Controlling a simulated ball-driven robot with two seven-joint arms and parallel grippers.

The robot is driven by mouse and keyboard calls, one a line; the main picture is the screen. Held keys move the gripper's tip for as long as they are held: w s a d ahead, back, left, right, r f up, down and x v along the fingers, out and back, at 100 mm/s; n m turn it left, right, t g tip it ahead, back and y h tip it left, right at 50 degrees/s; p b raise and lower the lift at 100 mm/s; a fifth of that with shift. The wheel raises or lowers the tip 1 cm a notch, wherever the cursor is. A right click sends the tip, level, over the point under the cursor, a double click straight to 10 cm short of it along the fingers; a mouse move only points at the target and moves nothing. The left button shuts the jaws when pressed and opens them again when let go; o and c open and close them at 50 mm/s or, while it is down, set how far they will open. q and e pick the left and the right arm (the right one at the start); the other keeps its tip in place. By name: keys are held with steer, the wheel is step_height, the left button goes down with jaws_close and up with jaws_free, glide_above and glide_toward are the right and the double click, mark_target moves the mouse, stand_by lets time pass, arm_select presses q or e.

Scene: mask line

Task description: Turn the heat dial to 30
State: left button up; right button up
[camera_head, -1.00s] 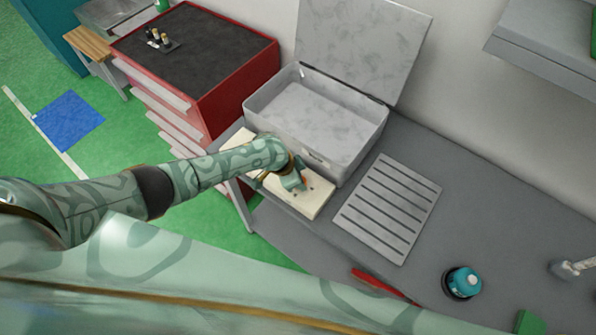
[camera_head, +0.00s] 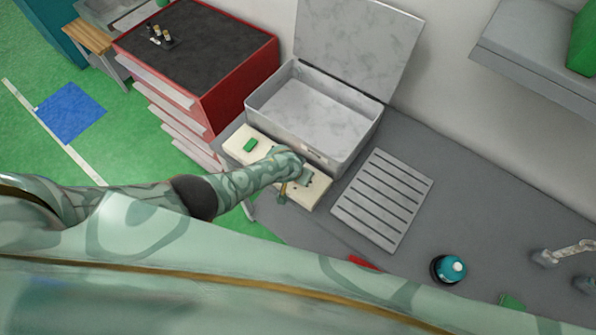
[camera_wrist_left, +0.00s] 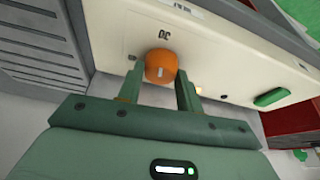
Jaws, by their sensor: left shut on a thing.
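The heat dial is an orange round knob (camera_wrist_left: 160,66) with a pale mark on its face, on the cream control panel (camera_wrist_left: 215,45) in the left wrist view. A small "°C" label is printed on the panel beside it. My left gripper (camera_wrist_left: 160,88) has one finger on each side of the dial and is shut on it. In the head view my left gripper (camera_head: 289,192) is at the front panel (camera_head: 318,193) of the grey open-lidded machine (camera_head: 335,150), and the dial is hidden there. The dial's number scale cannot be read. My right gripper is not in view.
A green button (camera_head: 250,145) sits on the panel left of my gripper. A slatted grey plate (camera_head: 382,200) lies on the bench to the right, with a teal-topped round thing (camera_head: 450,268) further right. A red drawer cabinet (camera_head: 235,85) stands left of the machine.

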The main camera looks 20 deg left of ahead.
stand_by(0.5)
arm_select(q)
steer(key=o, duration=1)
steer(key=p+v, duration=0.5)
steer(key=v, duration=0.1)
steer(key=shift+w+d+r, duration=0.1)
steer(key=shift+d+r, duration=0.05)
steer(key=v, duration=1)
